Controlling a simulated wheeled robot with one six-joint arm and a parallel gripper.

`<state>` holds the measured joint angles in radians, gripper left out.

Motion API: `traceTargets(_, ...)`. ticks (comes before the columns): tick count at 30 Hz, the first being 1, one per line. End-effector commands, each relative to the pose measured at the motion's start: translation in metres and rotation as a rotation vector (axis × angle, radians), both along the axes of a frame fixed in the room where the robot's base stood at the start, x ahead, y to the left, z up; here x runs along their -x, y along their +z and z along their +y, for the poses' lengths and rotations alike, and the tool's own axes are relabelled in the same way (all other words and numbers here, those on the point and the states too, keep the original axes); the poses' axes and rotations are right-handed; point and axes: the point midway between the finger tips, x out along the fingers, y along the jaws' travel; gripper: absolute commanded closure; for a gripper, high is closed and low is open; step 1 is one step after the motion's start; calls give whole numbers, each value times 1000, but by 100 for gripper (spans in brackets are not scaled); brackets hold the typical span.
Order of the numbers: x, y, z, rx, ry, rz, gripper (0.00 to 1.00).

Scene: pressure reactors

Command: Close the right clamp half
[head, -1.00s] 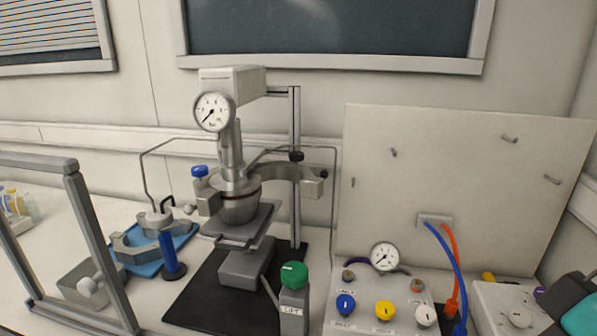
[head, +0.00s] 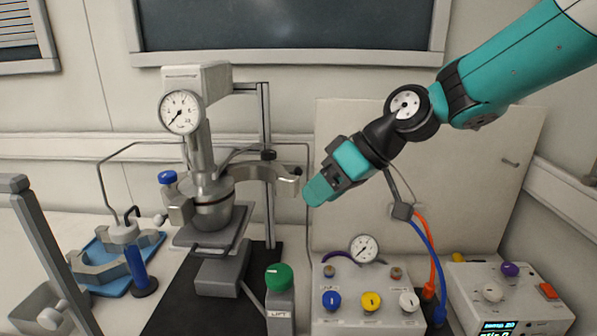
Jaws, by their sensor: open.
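The right clamp half (head: 262,171) is a grey curved metal arm swung out to the right of the reactor vessel (head: 212,215). Its free end (head: 296,172) points right, away from the vessel. A grey block (head: 181,210), perhaps part of the other clamp half, sits at the vessel's left side. My gripper (head: 314,192) has teal fingers and is open. It comes in from the upper right and appears just right of the clamp half's free end. Whether it touches the clamp half cannot be told. The gap between the fingers is hard to see from this side.
A pressure gauge (head: 181,112) and a vertical post (head: 264,150) stand by the vessel. A green knob (head: 279,277) and a valve box (head: 365,318) are below my gripper. Blue (head: 436,270) and orange hoses hang at right. A blue tray (head: 118,287) lies at left.

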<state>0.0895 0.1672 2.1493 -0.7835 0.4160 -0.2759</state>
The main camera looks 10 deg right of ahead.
Motion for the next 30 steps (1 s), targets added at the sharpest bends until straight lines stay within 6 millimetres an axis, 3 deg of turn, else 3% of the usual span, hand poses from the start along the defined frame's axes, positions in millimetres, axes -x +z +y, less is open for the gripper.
traceTargets(1, -39, -6, -22, -49, -30, -54, 48)
traceTargets(3, -82, -10, -51, -109, -57, -151, 48)
traceTargets(6, -127, -17, -96, -172, -100, -274, 48)
traceTargets(9, -152, -24, -133, -210, -138, -368, 48)
traceTargets(13, -167, -28, -159, -233, -165, -436, 48)
traceTargets(16, -174, -31, -161, -238, -171, -450, 48)
traceTargets(20, -185, -36, -148, -238, -169, -448, 48)
traceTargets(30, -233, -64, -94, -236, -168, -446, 48)
